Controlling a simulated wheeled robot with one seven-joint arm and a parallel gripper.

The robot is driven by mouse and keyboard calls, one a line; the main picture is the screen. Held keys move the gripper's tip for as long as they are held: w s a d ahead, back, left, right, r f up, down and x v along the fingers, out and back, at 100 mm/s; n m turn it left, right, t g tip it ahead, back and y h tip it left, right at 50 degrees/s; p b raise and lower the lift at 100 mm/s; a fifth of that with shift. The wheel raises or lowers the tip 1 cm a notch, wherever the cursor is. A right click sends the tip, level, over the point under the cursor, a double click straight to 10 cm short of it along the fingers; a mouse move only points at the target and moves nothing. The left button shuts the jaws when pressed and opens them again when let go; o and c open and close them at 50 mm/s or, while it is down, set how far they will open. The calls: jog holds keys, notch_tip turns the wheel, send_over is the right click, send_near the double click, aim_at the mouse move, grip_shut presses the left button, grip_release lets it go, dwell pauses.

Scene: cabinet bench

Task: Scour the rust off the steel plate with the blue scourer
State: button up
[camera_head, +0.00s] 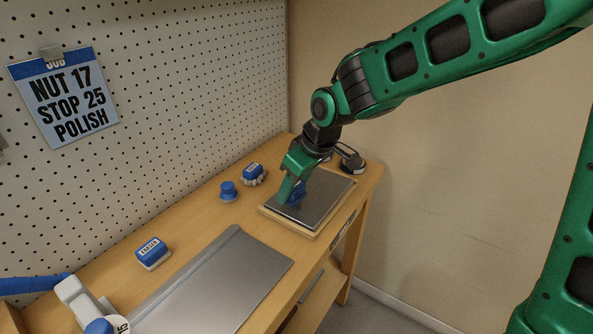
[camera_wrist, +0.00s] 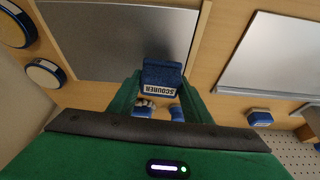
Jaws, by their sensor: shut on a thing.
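The steel plate (camera_head: 325,196) is a dark grey square lying on a wooden board near the far right end of the bench. It also shows in the wrist view (camera_wrist: 120,40). I cannot make out clear rust on it in either view. My gripper (camera_head: 291,196) is shut on the blue scourer (camera_wrist: 160,78), whose label reads SCOURER. In the head view the scourer (camera_head: 297,195) is partly hidden by the green fingers and is over the plate's left part. Whether it touches the plate I cannot tell.
A blue-topped brush (camera_head: 252,174) and a blue knobbed piece (camera_head: 228,191) stand left of the plate. A blue-and-white block (camera_head: 152,253) lies nearer. A large grey metal sheet (camera_head: 215,285) covers the near bench. A black object (camera_head: 352,160) stands behind the plate. A pegboard (camera_head: 190,80) borders the left.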

jog(key=shift+s+r, duration=0.15)
jog(key=shift+r, duration=0.35)
jog(key=shift+d+r, duration=0.15)
jog(key=shift+r, duration=2.35)
